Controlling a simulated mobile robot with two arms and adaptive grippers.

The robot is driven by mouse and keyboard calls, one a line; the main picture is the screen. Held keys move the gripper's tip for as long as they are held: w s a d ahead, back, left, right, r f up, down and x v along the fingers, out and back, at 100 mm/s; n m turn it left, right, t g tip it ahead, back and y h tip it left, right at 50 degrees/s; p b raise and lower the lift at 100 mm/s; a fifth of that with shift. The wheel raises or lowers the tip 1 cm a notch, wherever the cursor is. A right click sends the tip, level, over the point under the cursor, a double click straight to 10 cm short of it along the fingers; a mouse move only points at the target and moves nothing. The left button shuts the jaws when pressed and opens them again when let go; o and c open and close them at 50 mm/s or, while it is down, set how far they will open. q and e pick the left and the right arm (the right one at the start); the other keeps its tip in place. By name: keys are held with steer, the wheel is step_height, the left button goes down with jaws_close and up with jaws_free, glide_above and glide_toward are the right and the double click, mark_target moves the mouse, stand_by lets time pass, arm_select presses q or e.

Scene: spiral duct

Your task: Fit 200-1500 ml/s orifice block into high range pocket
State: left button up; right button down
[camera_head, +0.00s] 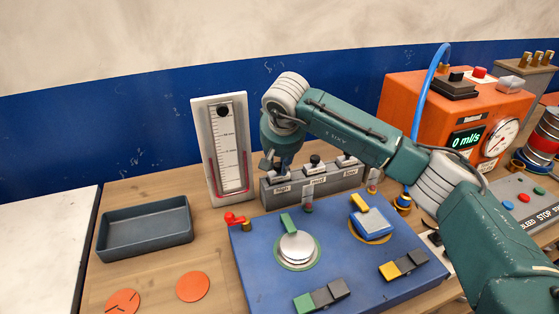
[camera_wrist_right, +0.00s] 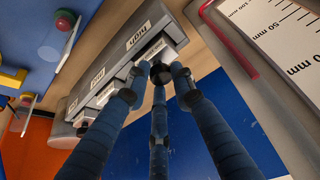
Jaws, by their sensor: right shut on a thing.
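A grey rack (camera_head: 325,187) with three pockets labelled High, Mid and Low stands behind the blue panel. My right gripper (camera_head: 274,161) is over the High end at the left. In the right wrist view its fingers (camera_wrist_right: 162,75) are shut on the black knob of a block with a white label (camera_wrist_right: 150,48). This block is at the High pocket; how deep it sits is hard to tell. Its label is too small to read. Other black-knobbed blocks stand at the Mid pocket (camera_head: 315,167) and the Low pocket (camera_head: 346,161). My left gripper is out of view.
A manometer board (camera_head: 214,184) stands close left of the rack. An empty grey tray (camera_head: 146,243) and orange discs (camera_head: 193,286) lie at the left. The blue panel (camera_head: 257,281) is in front. An orange meter (camera_head: 404,92) reading 0 ml/s stands at the right.

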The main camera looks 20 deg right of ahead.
steer(key=shift+f, duration=0.2)
steer(key=c, duration=1.5)
jaws_free()
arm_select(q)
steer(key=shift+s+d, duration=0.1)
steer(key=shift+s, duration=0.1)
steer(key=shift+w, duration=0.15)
arm_select(e)
steer(key=shift+r, duration=0.15)
arm_select(q)
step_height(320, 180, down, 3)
steer(key=b, duration=0.2)
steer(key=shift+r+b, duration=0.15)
steer(key=shift+b, duration=0.25)
arm_select(e)
steer(key=v, duration=1.2)
